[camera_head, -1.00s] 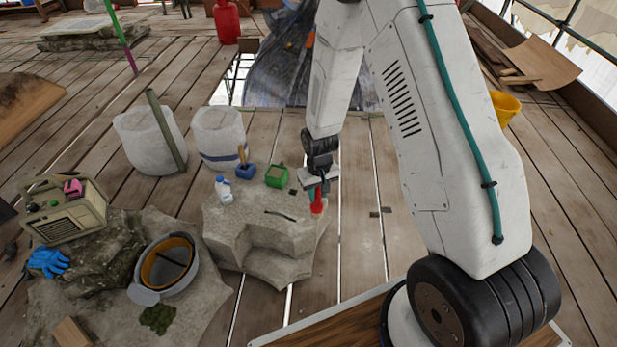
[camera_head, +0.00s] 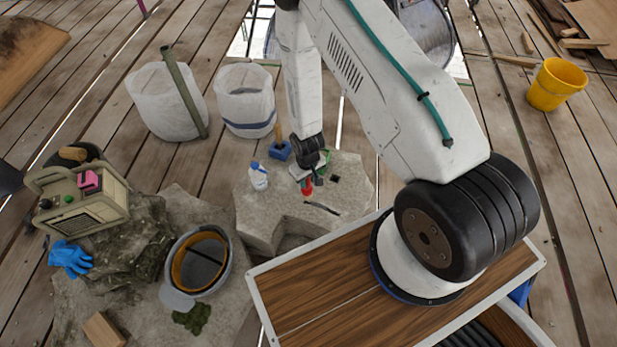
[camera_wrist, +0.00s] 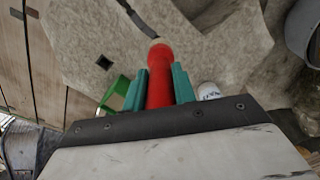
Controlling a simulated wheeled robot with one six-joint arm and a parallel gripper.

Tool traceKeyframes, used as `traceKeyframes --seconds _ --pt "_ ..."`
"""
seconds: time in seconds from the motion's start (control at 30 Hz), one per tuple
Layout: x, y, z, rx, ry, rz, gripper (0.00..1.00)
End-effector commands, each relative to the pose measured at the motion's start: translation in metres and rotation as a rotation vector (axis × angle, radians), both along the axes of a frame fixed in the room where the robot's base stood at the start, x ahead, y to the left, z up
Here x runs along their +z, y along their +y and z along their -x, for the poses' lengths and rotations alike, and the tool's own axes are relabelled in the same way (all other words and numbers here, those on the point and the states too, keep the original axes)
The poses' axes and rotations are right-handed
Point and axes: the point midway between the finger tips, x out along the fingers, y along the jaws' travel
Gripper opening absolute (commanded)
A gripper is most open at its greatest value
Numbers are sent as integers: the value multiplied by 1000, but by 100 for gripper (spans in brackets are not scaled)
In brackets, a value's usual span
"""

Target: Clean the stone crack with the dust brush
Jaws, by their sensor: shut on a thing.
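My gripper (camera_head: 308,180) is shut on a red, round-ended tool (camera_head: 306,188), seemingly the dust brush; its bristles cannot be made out. In the wrist view the red tool (camera_wrist: 160,75) stands between my two green fingers (camera_wrist: 159,88). The stone block (camera_head: 268,213) lies below. Its crack (camera_head: 322,208) is a thin dark line on the top face, just right of and nearer than the tool. The crack also shows at the top of the wrist view (camera_wrist: 137,18), ahead of the tool's end. I cannot tell whether the tool touches the stone.
A white bottle (camera_head: 259,178) stands on the block left of my gripper. A green container (camera_head: 326,157) is partly hidden behind it. A blue tub with a wooden handle (camera_head: 280,151), white sacks (camera_head: 165,100) and a bucket (camera_head: 198,262) stand around. A dark square (camera_head: 336,178) lies right.

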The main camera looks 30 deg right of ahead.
Motion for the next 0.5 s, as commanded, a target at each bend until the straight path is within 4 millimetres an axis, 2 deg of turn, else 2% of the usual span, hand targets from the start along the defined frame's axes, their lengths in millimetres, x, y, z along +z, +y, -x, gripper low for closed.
traceKeyframes --seconds 0.23,0.5 --pt "-8 4 -8 23 1 0 0" --pt "-35 2 -8 19 1 0 0"
